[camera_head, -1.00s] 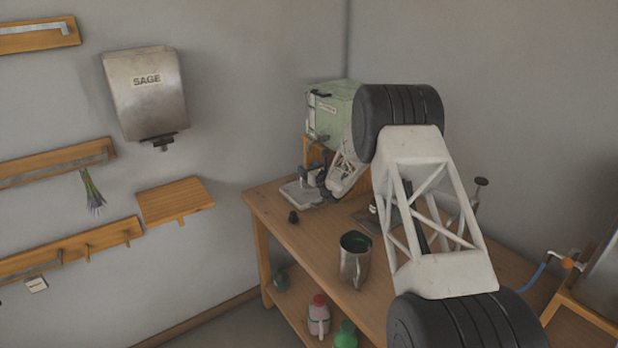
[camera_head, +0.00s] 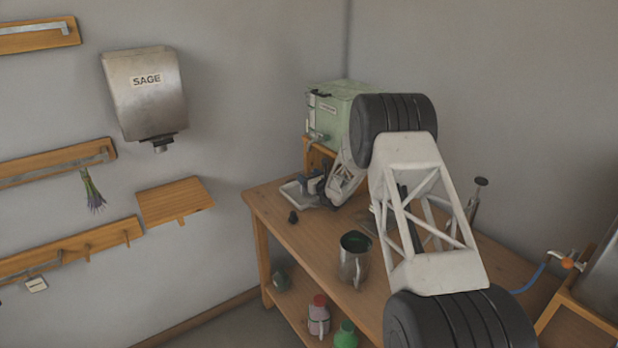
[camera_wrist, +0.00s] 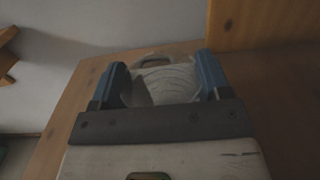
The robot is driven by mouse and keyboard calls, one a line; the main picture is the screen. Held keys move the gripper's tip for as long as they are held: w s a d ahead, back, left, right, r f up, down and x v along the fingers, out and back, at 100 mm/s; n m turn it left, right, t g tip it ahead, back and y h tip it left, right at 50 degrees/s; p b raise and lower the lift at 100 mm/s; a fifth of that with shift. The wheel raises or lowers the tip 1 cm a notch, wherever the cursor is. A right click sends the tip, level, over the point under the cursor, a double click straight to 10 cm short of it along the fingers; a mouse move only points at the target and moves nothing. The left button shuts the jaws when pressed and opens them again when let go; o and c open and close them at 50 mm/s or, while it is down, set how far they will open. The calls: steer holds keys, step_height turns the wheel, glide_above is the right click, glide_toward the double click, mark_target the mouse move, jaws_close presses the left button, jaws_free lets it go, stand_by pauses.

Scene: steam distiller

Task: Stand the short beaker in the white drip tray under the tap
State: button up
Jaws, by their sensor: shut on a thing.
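My gripper (camera_head: 313,184) is low at the far left end of the workbench, at the white drip tray (camera_head: 293,194). In the wrist view my gripper (camera_wrist: 160,80) has its blue fingers apart, shut on the short beaker (camera_wrist: 168,82). The beaker looks like clear glass, its outline faint against the pale tray behind it. Whether its base touches the tray is hidden. The tap (camera_head: 317,137) sticks out from the green tank (camera_head: 336,108), above the gripper. In the head view the beaker cannot be made out.
A metal jug (camera_head: 354,260) stands near the bench's front edge. A wooden stand (camera_head: 318,157) holds up the green tank. My arm hides much of the bench's middle.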

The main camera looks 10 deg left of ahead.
steer(key=o, duration=0.9)
steer(key=shift+f, duration=0.1)
steer(key=shift+o, duration=0.2)
steer(key=shift+v, duration=6)
steer(key=shift+r, duration=0.25)
steer(key=s+d+r+n+g, duration=0.25)
steer(key=s+r+n, duration=0.25)
steer(key=s+r, duration=0.4)
steer(key=s+d+r+n+g, duration=0.2)
steer(key=s+r+n+g, duration=0.25)
steer(key=s+r, duration=0.4)
steer(key=s+d+r+n+g, duration=0.3)
steer(key=s+r+n, duration=0.25)
steer(key=s, duration=0.55)
steer(key=s+d+r+n+h, duration=0.1)
steer(key=s+d+n+h, duration=0.3)
steer(key=s, duration=0.9)
steer(key=s+d+r+n+h, duration=0.1)
steer(key=s+d+n+h, duration=0.3)
steer(key=s+d, duration=0.7)
steer(key=s+d+r+n+h, duration=0.1)
steer(key=s+d+n+h, duration=0.2)
steer(key=s, duration=1.4)
steer(key=d+h, duration=0.2)
steer(key=d, duration=0.3)
steer(key=shift+s+r+n, duration=0.2)
steer(key=shift+r+n, duration=0.05)
steer(key=shift+n, duration=0.15)
